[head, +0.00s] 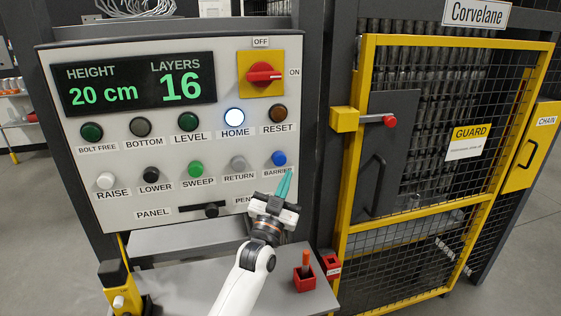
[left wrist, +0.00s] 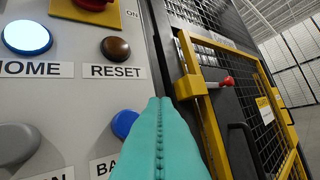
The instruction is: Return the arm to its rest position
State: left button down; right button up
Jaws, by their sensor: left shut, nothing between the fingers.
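My left gripper (head: 285,186) is in front of the control panel (head: 224,217), its teal fingers pointing up just beside the blue BARRIER button (head: 279,158). In the left wrist view the fingers (left wrist: 161,105) are pressed together with nothing between them, and they partly cover the blue button (left wrist: 124,123). I cannot tell whether they touch the panel. The HOME button (head: 234,118) is lit white. The display (head: 135,84) reads height 20 cm and layers 16. The red rotary switch (head: 262,74) is turned toward ON. My right gripper is not in view.
A yellow-framed mesh guard door (head: 452,40) with a red-knobbed latch (head: 389,121) stands right of the panel. Below the panel is a grey shelf (head: 190,284) with a red box (head: 304,280) holding an orange stick. Open floor (head: 530,250) shows at the right.

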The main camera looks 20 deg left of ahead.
pick_arm(q)
jog(key=s+d+f+g, duration=0.1)
jog(key=s+f+g, duration=0.4)
jog(key=s+f, duration=0.4)
jog(key=s+d+f+g, duration=0.1)
jog(key=s+f+g, duration=0.45)
jog(key=f, duration=0.55)
jog(key=s+a+f+g, duration=0.1)
jog(key=s+f+g, duration=0.15)
jog(key=s, duration=0.65)
jog(key=s+a+f+n+g+y, duration=0.15)
jog(key=s+g, duration=0.25)
jog(key=s, duration=0.5)
jog(key=s+a+f+g, duration=0.1)
jog(key=s+f+g, duration=0.2)
jog(key=s, duration=0.6)
notch_tip(320, 180, down, 29)
jog(key=g+b, duration=0.1)
jog(key=b, duration=0.2)
jog(key=s+a+f+g+b, duration=0.1)
jog(key=s+a+f+b, duration=0.1)
jog(key=s+f, duration=1.5)
notch_tip(320, 180, down, 2)
jog(key=shift+a+f+g+b, duration=0.15)
jog(key=shift+g+b, duration=0.15)
jog(key=shift+b, duration=0.3)
